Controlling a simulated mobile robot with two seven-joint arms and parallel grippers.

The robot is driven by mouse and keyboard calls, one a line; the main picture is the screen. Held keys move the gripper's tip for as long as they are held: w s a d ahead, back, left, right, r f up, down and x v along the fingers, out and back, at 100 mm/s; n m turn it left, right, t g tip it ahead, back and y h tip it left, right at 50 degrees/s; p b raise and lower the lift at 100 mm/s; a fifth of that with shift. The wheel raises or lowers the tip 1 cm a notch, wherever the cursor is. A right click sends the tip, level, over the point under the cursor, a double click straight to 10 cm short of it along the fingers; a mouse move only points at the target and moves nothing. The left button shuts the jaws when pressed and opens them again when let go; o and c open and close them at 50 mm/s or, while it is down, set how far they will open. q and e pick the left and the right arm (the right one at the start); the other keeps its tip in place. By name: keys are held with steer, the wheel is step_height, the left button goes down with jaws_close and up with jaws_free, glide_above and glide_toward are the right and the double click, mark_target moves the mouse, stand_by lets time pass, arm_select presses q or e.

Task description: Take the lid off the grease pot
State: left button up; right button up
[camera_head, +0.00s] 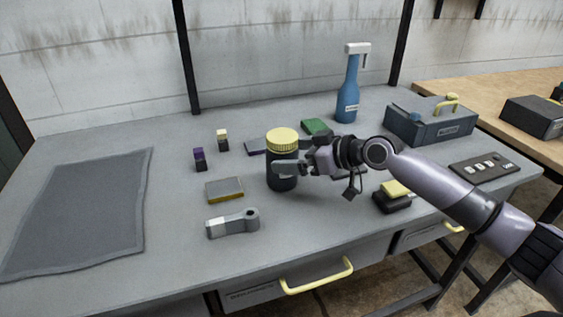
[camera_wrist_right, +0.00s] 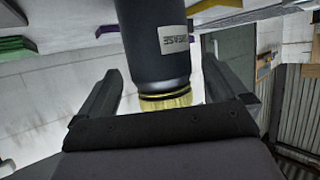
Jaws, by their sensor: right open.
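The grease pot (camera_head: 282,181) is a dark cylinder with a ribbed yellow lid (camera_head: 283,138) on top. It stands upright in the middle of the grey workbench. In the right wrist view the pot (camera_wrist_right: 153,35) appears upside down with a pale label, and part of its yellow lid (camera_wrist_right: 168,100) shows behind the gripper's body. My right gripper (camera_head: 288,157) comes in from the right with its fingers on either side of the pot. In the right wrist view the open fingers (camera_wrist_right: 160,85) show gaps to the pot. My left gripper is not in view.
A grey lever-like part (camera_head: 232,223) and a yellow-edged block (camera_head: 225,189) lie in front-left. Small purple (camera_head: 200,160) and cream-topped (camera_head: 222,140) blocks stand behind-left. The dark mat (camera_head: 80,210) is bare.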

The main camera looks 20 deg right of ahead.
steer(key=shift+x, duration=1.95)
steer(key=shift+r, duration=0.1)
steer(key=c, duration=1.1)
steer(key=shift+c, duration=0.2)
step_height(320, 180, up, 20)
steer(key=o, duration=0.8)
steer(key=shift+c, duration=0.2)
steer(key=c, duration=1)
